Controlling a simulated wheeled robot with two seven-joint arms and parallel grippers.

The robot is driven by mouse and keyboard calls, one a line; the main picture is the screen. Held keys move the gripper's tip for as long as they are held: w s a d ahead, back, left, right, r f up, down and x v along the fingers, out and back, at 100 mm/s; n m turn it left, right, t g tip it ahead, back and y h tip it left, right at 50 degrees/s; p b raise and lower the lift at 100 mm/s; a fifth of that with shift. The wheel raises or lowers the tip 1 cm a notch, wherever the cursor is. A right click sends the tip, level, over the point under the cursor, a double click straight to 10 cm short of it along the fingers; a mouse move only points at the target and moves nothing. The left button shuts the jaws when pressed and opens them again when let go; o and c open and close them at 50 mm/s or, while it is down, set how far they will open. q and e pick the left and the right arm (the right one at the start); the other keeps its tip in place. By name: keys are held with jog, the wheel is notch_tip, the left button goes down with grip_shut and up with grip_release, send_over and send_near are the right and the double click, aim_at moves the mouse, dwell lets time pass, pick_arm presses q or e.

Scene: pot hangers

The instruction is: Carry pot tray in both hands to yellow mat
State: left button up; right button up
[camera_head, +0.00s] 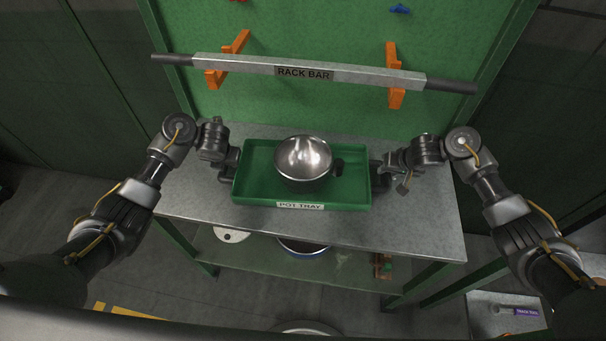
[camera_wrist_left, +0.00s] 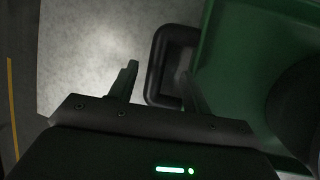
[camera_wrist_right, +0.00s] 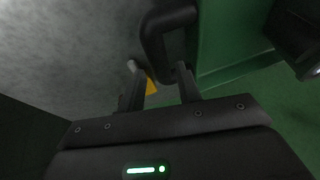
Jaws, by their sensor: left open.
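The green pot tray (camera_head: 254,189) sits on the grey bench top, with a shiny metal pot (camera_head: 304,163) upright in it. My left gripper (camera_head: 229,166) is at the tray's left end. In the left wrist view its fingers (camera_wrist_left: 158,82) are open, on either side of the outer bar of the black tray handle (camera_wrist_left: 155,72). My right gripper (camera_head: 383,170) is at the right end. In the right wrist view its fingers (camera_wrist_right: 158,88) are apart, close to the other black handle (camera_wrist_right: 150,38); contact cannot be told. I cannot clearly make out a yellow mat.
The rack bar (camera_head: 310,73) spans orange brackets (camera_head: 396,75) on the green back panel (camera_head: 310,115), above and behind the tray. The bench top (camera_head: 400,225) is bare on both sides of the tray. A lower shelf (camera_head: 345,262) holds several items. Yellow marking (camera_head: 125,311) shows at lower left.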

aim_at(386, 173)
pick_arm(q)
jog(key=shift+a+f, duration=0.3)
jog(key=shift+f, duration=0.05)
pick_arm(e)
jog(key=shift+f, duration=0.3)
pick_arm(q)
jog(key=shift+w+f, duration=0.1)
jog(key=shift+f, duration=0.3)
pick_arm(e)
jog(key=shift+w+a+f, duration=0.1)
jog(key=shift+w+f, duration=0.1)
jog(key=shift+f, duration=0.15)
pick_arm(q)
jog(key=shift+x, duration=1)
pick_arm(e)
jog(key=shift+x, duration=1)
pick_arm(q)
jog(key=shift+c, duration=0.4)
pick_arm(e)
jog(key=shift+c, duration=0.4)
pick_arm(q)
jog(key=c, duration=0.7)
pick_arm(e)
grip_shut()
pick_arm(q)
grip_shut()
jog(key=shift+w+r, duration=0.1)
pick_arm(e)
jog(key=shift+w+r, duration=0.1)
